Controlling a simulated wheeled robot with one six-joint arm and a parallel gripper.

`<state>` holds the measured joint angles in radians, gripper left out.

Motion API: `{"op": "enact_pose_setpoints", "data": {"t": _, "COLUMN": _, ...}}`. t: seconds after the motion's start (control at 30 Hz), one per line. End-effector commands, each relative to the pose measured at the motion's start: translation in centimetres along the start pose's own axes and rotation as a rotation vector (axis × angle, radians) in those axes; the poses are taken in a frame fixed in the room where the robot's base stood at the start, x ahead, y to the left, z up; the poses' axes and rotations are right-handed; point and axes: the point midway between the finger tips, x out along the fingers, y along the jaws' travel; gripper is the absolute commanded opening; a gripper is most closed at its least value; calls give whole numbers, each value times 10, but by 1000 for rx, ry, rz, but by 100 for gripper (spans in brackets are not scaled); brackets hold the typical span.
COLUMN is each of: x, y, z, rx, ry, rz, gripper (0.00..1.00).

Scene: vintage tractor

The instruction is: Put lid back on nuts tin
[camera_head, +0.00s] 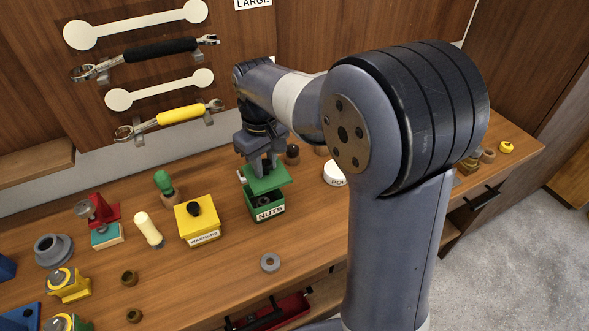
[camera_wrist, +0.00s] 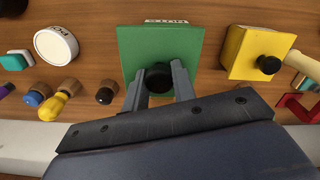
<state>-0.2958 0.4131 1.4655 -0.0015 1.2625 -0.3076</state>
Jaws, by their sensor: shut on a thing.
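The green nuts tin (camera_head: 265,209) stands on the bench with its NUTS label facing front. Its inside shows dark below the raised lid. The green square lid (camera_head: 266,181) is held above the tin, slightly offset from it, with a gap at the front. My gripper (camera_head: 262,164) points down and is shut on the lid's knob. In the wrist view the lid (camera_wrist: 160,48) hides most of the tin, and my gripper's fingers (camera_wrist: 158,82) sit either side of the black knob (camera_wrist: 158,77). Part of the NUTS label shows past the lid's edge.
The yellow washers tin (camera_head: 196,221), with its lid on, stands just left of the nuts tin. A white round container (camera_head: 334,174) stands to the right, partly behind my arm. A grey ring (camera_head: 270,262) lies in front. An open drawer (camera_head: 270,312) shows below.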

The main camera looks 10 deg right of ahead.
Motion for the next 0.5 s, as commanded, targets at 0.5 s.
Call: {"op": "enact_pose_setpoints", "data": {"t": 0.5, "x": 23, "y": -9, "z": -8, "rx": 3, "ry": 0, "rz": 0, "gripper": 3}}
